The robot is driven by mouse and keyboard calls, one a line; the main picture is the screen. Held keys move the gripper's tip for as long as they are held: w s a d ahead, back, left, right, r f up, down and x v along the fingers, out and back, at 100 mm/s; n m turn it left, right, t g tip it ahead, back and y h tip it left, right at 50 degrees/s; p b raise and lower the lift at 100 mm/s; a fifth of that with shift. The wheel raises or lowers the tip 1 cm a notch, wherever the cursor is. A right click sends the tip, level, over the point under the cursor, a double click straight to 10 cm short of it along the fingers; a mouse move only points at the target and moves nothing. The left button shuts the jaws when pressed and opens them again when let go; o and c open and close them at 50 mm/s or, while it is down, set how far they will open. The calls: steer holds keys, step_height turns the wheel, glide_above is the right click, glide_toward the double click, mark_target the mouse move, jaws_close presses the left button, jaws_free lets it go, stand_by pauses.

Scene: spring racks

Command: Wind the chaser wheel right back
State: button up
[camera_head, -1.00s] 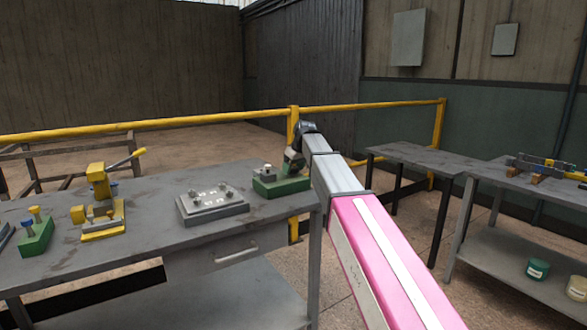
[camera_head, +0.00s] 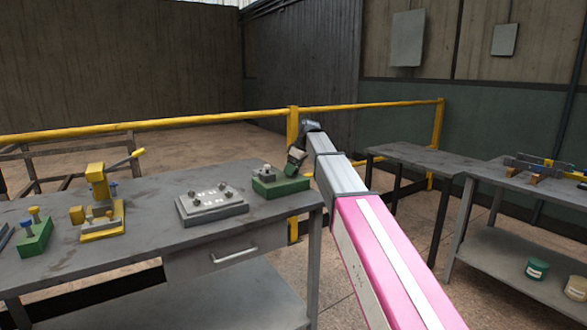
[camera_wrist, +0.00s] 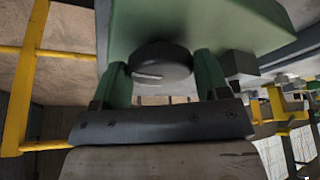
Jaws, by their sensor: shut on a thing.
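The chaser wheel (camera_wrist: 161,64) is a dark round knob with a pale mark on its face, in the wrist view. It sits on the side of a green block (camera_wrist: 240,20). My gripper (camera_wrist: 162,78) has its two green fingers on either side of the wheel and is shut on it. In the head view the green block (camera_head: 281,187) stands at the right end of the grey bench, with small grey parts on top. My gripper (camera_head: 291,170) reaches down at its far right side. The wheel is hidden there.
A yellow rail (camera_head: 210,119) runs behind. Another bench (camera_head: 515,190) stands at the right.

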steer(key=o, duration=0.9)
steer(key=v, duration=1)
steer(key=shift+s+d+r, duration=0.1)
steer(key=shift+d+r, duration=0.15)
steer(key=shift+r, duration=0.1)
steer(key=shift+s, duration=0.1)
